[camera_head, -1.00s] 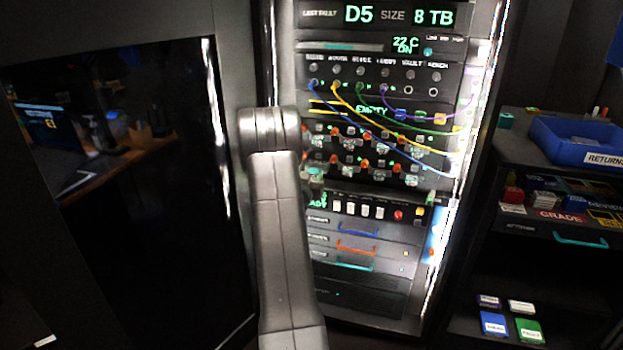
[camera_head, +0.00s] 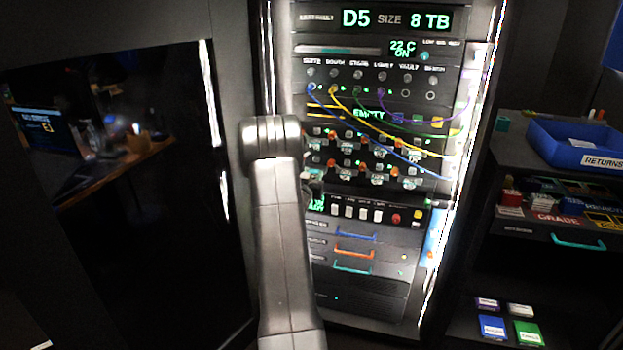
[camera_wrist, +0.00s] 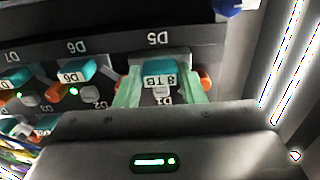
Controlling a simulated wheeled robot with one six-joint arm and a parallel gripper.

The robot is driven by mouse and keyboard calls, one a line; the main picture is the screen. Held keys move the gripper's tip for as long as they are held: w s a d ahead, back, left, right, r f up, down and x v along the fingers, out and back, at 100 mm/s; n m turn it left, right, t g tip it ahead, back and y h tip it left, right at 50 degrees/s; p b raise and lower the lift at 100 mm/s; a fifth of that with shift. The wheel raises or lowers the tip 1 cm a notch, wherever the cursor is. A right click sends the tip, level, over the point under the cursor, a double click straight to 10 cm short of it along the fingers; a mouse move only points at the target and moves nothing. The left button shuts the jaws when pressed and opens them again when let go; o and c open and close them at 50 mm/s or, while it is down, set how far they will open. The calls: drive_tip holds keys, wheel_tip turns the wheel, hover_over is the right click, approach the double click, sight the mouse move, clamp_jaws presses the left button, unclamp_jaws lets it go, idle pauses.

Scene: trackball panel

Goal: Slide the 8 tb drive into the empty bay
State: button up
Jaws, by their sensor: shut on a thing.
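My gripper (camera_wrist: 160,95) shows in the wrist view with its two pale green fingers closed on the teal 8 TB drive (camera_wrist: 162,68). The white 8 TB label faces the camera between the fingers. The drive is right at the bay marked D5 (camera_wrist: 158,40), in line with it. How deep it sits in the bay is hidden. In the head view my arm covers the gripper and most of that bay. The rack display (camera_head: 395,19) reads D5, size 8 TB.
Neighbouring drives with teal fronts and orange latches (camera_wrist: 75,72) sit close beside the held drive. A shelf with a blue returns bin (camera_head: 570,145) stands at the right.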

drive_tip(key=shift+x, duration=1.05)
drive_tip(key=o, duration=1)
drive_tip(key=shift+o, duration=0.2)
drive_tip(key=b+v, duration=0.1)
drive_tip(key=v, duration=1.2)
drive_tip(key=shift+s, duration=0.4)
drive_tip(key=p+x, duration=0.1)
drive_tip(key=x, duration=1.2)
drive_tip(key=shift+w, duration=0.35)
drive_tip(key=shift+s, duration=0.15)
drive_tip(key=shift+s+a, duration=0.1)
